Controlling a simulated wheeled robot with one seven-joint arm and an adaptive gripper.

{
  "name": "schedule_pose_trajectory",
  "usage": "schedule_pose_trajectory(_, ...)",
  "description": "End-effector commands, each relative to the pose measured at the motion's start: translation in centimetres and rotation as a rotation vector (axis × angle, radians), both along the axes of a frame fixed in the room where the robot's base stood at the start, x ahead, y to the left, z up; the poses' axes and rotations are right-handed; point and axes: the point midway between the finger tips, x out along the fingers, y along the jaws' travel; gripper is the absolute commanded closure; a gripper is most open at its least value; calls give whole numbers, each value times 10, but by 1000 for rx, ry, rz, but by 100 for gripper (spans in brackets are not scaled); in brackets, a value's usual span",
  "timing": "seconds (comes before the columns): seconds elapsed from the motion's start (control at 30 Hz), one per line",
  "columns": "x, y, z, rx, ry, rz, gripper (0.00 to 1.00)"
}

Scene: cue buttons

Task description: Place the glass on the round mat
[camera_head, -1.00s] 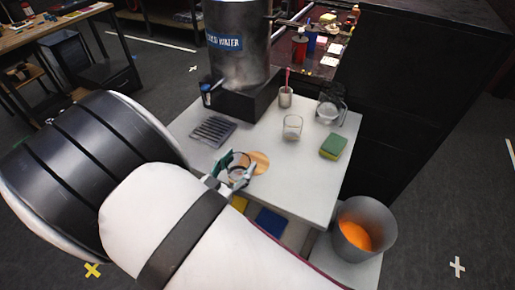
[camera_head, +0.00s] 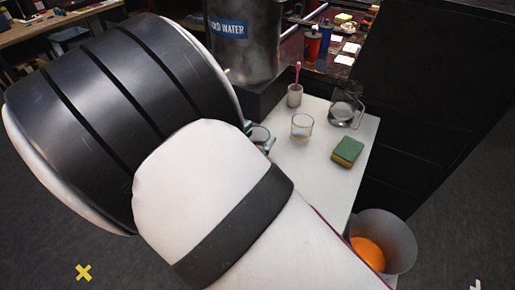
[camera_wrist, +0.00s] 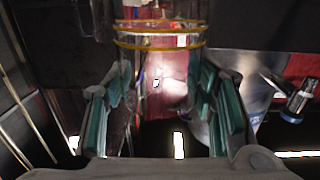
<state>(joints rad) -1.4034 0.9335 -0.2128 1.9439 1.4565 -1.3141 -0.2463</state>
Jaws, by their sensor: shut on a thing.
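My gripper (camera_wrist: 160,85) is shut on a clear glass (camera_wrist: 160,35), whose rims show as yellowish rings between the fingertips in the wrist view. In the head view this glass (camera_head: 258,134) shows just past my arm, at the left part of the white table, and my arm hides most of my gripper. I cannot tell whether the glass touches the table. The round mat is hidden behind my arm now.
On the white table (camera_head: 310,165) stand a second glass (camera_head: 301,128), a cup with a pink brush (camera_head: 295,95), a glass jug (camera_head: 345,110) and a green-yellow sponge (camera_head: 347,151). A large water tank (camera_head: 243,55) stands behind. A grey bin (camera_head: 390,235) is at the right.

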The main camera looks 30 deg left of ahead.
Motion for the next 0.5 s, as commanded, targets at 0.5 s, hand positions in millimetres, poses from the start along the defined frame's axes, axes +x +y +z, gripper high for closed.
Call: schedule_pose_trajectory(0.5, -2, 1, -33, -2, 0, 2, 90)
